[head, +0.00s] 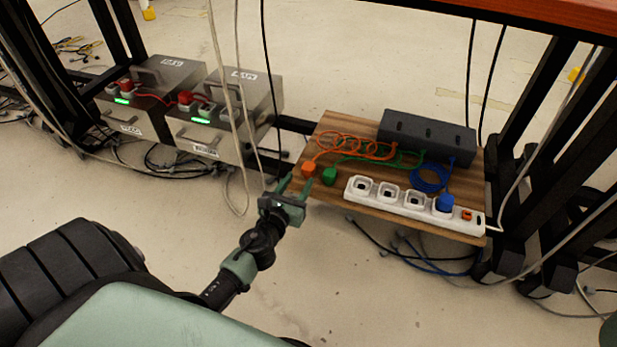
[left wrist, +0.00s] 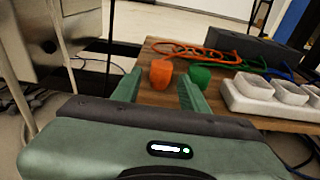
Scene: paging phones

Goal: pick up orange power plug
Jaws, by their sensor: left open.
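The orange power plug (head: 309,170) lies near the left end of the wooden board, with its coiled orange cord behind it. In the left wrist view the orange plug (left wrist: 161,74) shows ahead, between the two fingers in the picture. My left gripper (head: 297,188) is open and empty at the board's front left edge, just short of the plug. It also shows in the left wrist view (left wrist: 158,92). My right gripper is not in view.
A green plug (head: 329,176) lies close right of the orange one. A white power strip (head: 390,200) with a blue plug (head: 444,203) lies along the front. A dark box (head: 428,135) stands behind. Grey metal boxes (head: 185,130) stand left, and cables hang nearby.

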